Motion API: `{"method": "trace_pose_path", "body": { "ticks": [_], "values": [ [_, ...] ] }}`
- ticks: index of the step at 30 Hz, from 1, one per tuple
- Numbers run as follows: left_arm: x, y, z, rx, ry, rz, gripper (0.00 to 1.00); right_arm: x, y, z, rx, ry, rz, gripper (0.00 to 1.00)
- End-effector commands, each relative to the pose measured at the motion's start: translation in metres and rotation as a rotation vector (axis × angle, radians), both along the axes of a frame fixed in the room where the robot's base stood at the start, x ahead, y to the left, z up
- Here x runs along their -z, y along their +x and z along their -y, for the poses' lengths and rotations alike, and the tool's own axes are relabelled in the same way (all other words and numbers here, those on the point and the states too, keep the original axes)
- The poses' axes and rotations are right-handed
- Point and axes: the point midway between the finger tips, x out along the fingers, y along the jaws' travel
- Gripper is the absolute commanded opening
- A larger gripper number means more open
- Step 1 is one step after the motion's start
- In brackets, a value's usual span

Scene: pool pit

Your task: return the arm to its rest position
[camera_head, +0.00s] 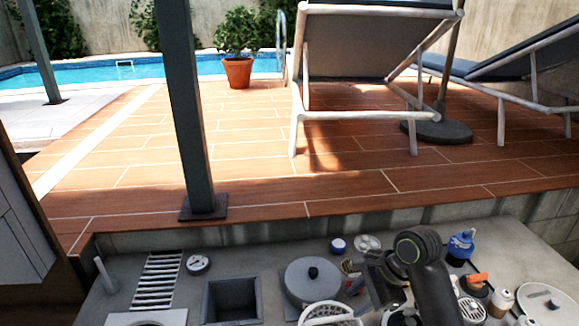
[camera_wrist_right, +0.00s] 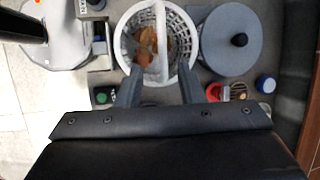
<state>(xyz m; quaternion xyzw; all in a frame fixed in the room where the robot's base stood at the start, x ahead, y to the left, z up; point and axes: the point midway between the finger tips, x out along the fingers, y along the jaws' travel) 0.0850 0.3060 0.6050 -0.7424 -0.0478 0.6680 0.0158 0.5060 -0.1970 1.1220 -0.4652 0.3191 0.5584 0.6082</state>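My right arm (camera_head: 420,255) is bent over the grey work surface in the head view. My right gripper (camera_head: 372,285) shows dark and partly hidden by its own arm. In the right wrist view its two fingers (camera_wrist_right: 160,92) are spread apart with nothing clamped between them. Just beyond the fingertips is a white skimmer basket (camera_wrist_right: 187,35) with an upright white handle and brown leaves inside. I cannot tell whether the fingers touch the basket. The basket also shows at the bottom of the head view (camera_head: 328,312). My left gripper is not in view.
A round grey lid with a black knob (camera_wrist_right: 229,42) is right of the basket. A square dark bin (camera_head: 232,300), a gauge (camera_head: 198,264), a blue bottle (camera_head: 461,246) and several small parts crowd the surface. A dark post (camera_head: 184,110) rises beyond it.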

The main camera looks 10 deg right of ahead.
Motion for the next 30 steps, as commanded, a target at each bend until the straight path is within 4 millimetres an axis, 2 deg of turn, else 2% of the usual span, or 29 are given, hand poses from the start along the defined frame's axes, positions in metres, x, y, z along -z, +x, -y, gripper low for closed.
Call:
{"method": "trace_pose_path", "body": {
  "ticks": [5, 9, 15, 21, 30],
  "values": [
    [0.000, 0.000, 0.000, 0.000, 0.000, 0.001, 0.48, 0.038, -0.031, 0.011, -0.139, -0.075, 0.086, 0.35],
    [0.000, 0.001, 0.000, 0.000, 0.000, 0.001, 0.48, 0.071, -0.068, 0.025, -0.313, -0.180, 0.185, 0.35],
    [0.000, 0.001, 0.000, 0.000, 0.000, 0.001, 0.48, 0.104, -0.126, 0.048, -0.585, -0.364, 0.290, 0.35],
    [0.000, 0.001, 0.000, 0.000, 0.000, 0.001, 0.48, 0.118, -0.186, 0.072, -0.875, -0.557, 0.334, 0.35],
    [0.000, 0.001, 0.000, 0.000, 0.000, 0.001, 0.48, 0.115, -0.249, 0.098, -1.211, -0.751, 0.309, 0.35]
  ]
}}
